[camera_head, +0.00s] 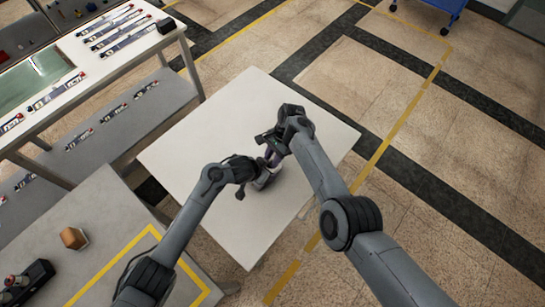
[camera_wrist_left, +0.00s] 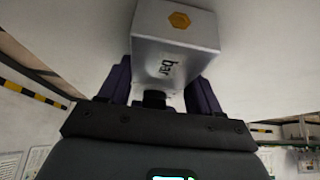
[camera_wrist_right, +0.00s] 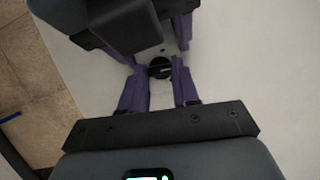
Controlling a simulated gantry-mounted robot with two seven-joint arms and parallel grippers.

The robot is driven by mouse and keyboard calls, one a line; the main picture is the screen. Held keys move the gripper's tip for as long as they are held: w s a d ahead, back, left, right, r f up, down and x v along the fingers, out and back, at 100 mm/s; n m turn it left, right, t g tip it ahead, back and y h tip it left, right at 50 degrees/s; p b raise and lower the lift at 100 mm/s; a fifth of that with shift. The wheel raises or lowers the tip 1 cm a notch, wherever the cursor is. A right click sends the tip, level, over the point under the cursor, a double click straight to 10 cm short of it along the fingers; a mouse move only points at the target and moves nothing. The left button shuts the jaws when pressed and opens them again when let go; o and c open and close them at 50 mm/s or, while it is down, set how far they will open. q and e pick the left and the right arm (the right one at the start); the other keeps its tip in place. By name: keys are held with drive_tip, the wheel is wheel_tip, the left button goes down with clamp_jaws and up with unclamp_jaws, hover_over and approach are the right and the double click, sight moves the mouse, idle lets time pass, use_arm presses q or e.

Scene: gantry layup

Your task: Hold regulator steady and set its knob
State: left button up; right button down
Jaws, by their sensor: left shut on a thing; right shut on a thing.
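The regulator (camera_wrist_left: 175,45) is a silver-grey box with "bar" lettering and a yellow hexagon mark. In the left wrist view it sits between the purple fingers of my left gripper (camera_wrist_left: 160,90), which is shut on it. A short black stub shows at its near end. In the head view the regulator (camera_head: 264,179) is small and partly hidden by my grippers, over the pale table. My right gripper (camera_head: 272,150) is beside it. In the right wrist view the purple fingers close around a round black knob (camera_wrist_right: 159,68).
The pale square table (camera_head: 230,235) is otherwise bare. A white bench with several tool-like pieces (camera_head: 125,40) stands at the upper left. A grey table at the lower left holds an orange-brown block (camera_head: 74,238) and a dark device (camera_head: 28,282). Open floor lies right.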

drive_tip(key=shift+s+d+m+t+y, duration=0.15)
drive_tip(key=shift+m+t, duration=0.15)
drive_tip(key=shift+m, duration=0.55)
drive_tip(key=shift+w+m+t+y, duration=0.15)
drive_tip(key=shift+m+t, duration=0.15)
drive_tip(key=shift+m, duration=0.55)
use_arm(q)
drive_tip(key=shift+d, duration=0.1)
use_arm(e)
drive_tip(key=shift+s, duration=0.1)
drive_tip(key=c, duration=0.8)
unclamp_jaws()
drive_tip(key=shift+n+g, duration=0.6)
drive_tip(key=shift+n, duration=1.1)
drive_tip(key=shift+n+h, duration=0.3)
drive_tip(key=shift+h, duration=0.1)
